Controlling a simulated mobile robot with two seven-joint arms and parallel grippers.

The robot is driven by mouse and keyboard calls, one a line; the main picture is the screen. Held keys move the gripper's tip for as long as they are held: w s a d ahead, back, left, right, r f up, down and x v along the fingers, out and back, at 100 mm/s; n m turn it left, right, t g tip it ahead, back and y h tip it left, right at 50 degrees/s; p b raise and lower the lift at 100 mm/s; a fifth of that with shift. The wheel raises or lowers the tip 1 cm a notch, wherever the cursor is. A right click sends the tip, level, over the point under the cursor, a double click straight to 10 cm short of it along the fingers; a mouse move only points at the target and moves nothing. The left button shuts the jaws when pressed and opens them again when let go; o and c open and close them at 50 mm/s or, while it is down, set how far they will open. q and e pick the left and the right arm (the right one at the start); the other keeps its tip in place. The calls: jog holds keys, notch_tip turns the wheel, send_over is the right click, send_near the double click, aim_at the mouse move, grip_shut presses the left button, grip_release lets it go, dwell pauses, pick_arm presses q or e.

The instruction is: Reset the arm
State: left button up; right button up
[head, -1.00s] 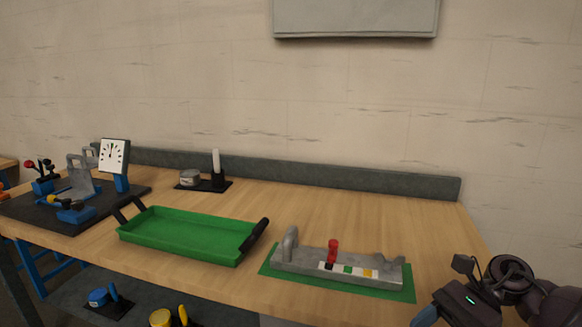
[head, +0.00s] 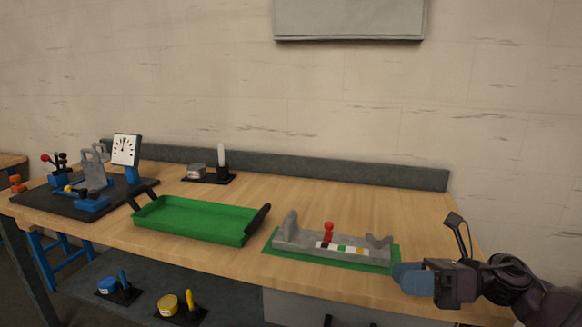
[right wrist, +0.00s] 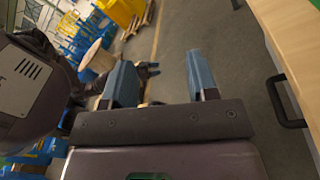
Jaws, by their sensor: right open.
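My right gripper (head: 413,279) is at the right front of the bench in the head view, beside the grey fixture, apart from it. In the right wrist view its two blue fingers (right wrist: 158,80) stand apart with nothing between them. The fixture (head: 330,240) has a red knob and coloured squares and sits on a green mat (head: 320,256). My left gripper is not in view.
A green tray (head: 190,215) with black handles stands on the wooden bench (head: 390,212). A dark board with blue fixtures and a dial (head: 125,150) is at the left. A lower shelf (head: 190,275) holds blue and yellow parts. The wrist view shows floor (right wrist: 215,50) and the bench edge.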

jog(key=w+d+m+t+h, duration=0.1)
jog(key=w+m+t, duration=0.3)
jog(key=m+t, duration=1)
jog(key=s+d+f+m+t+h, duration=0.1)
jog(key=s+d+f+m+h, duration=0.15)
jog(key=f+m+h, duration=0.65)
jog(key=s+d+f+m+h, duration=0.1)
jog(key=d+f+m+h, duration=0.3)
jog(key=m, duration=0.8)
jog(key=s+f+m+g+h, duration=0.3)
jog(key=s+f+m+g, duration=0.3)
jog(key=s+f, duration=1.4)
jog(key=s+m, duration=0.3)
jog(key=m, duration=0.1)
jog(key=shift+a+f+m, duration=0.15)
jog(key=shift+m, duration=0.15)
